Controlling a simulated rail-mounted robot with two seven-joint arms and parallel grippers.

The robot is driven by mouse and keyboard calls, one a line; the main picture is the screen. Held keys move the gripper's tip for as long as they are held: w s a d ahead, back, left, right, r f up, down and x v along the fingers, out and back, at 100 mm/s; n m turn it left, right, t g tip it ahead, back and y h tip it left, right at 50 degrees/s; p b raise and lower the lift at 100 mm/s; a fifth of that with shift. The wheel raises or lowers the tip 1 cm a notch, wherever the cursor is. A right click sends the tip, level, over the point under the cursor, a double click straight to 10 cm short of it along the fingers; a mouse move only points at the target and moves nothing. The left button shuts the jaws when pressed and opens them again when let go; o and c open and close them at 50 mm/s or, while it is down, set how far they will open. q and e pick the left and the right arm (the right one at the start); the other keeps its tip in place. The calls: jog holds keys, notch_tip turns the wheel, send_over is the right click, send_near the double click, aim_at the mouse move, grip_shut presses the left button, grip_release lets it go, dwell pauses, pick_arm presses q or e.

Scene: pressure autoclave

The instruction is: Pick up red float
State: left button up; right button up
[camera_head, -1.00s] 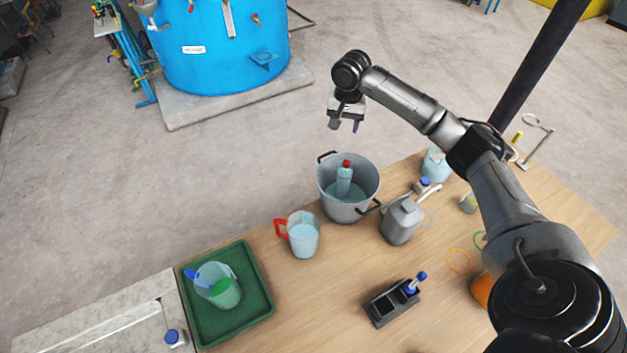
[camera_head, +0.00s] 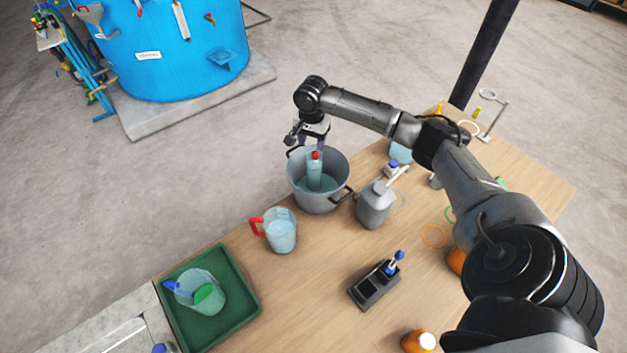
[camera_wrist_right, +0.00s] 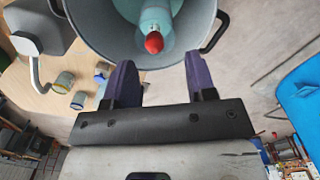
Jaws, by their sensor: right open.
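The red float (camera_head: 315,156) is the red-topped, pale blue cylinder standing in the water of a grey metal pot (camera_head: 308,201). In the right wrist view the red tip (camera_wrist_right: 154,43) lies just beyond the fingers, roughly in line with the gap between them. My right gripper (camera_head: 307,143) is above the pot's far rim, close to the float. Its two purple fingers (camera_wrist_right: 160,78) are apart with nothing between them. The float's lower part shows through the water. My left gripper is in no frame.
A clear jug with a red handle (camera_head: 281,235) and a grey jerrycan (camera_head: 374,206) stand near the pot. A green tray (camera_head: 247,296) holds a beaker. A black holder (camera_head: 372,288) stands in front. The blue vessel (camera_head: 176,61) stands beyond the table.

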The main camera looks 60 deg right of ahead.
aim_at(313, 152)
jog(key=shift+s+d+f, duration=0.1)
jog(key=shift+d+f, duration=0.05)
jog(key=shift+f, duration=2.55)
